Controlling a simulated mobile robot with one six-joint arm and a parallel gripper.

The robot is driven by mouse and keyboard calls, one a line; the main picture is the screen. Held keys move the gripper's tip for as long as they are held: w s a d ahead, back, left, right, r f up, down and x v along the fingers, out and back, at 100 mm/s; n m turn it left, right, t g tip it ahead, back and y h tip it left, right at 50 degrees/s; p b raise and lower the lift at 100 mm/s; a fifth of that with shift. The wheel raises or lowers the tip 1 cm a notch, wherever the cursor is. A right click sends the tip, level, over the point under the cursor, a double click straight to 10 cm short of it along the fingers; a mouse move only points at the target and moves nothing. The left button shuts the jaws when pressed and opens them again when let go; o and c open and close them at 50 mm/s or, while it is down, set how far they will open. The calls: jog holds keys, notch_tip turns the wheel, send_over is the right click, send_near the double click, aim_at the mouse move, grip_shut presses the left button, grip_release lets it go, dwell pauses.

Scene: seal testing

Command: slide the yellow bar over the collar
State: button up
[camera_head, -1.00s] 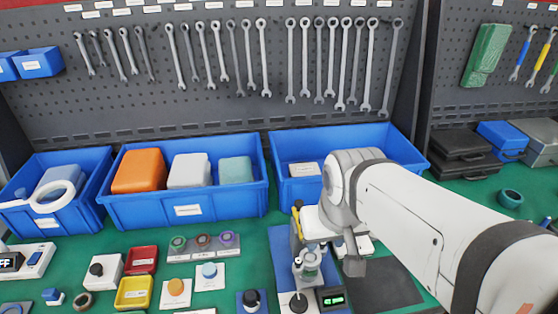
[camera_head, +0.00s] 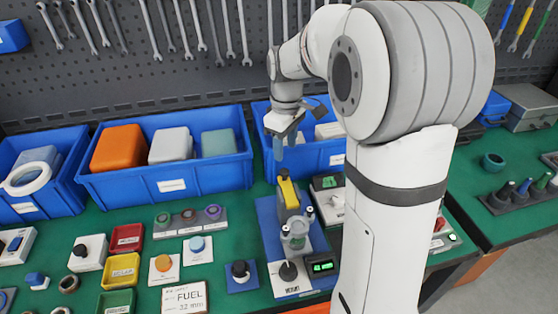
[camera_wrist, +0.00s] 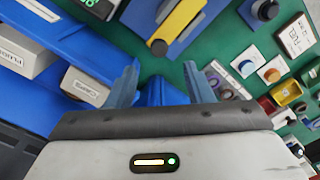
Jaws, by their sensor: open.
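The yellow bar (camera_head: 288,193) sits on the grey block of a blue-based test fixture (camera_head: 270,232), with a dark end towards the back. It also shows in the wrist view (camera_wrist: 182,20), with a dark round knob at its near end. A grey cylindrical part with clear-topped posts (camera_head: 295,232) stands just in front of the bar; I cannot tell for sure which part is the collar. My gripper (camera_head: 284,143) is open and empty, above and behind the bar, apart from it. Its two blue-grey fingers show spread in the wrist view (camera_wrist: 160,75).
Blue bins (camera_head: 170,206) line the back of the green table, one directly behind my gripper. Right of the fixture stands a device with a green display (camera_head: 330,183). Small coloured trays (camera_head: 120,270) and button blocks (camera_head: 200,250) lie to the left.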

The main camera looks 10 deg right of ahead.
aim_at(284, 171)
notch_tip(284, 171, down, 8)
jog(key=shift+w, duration=0.15)
dwell(0.3)
grip_shut()
dwell(0.4)
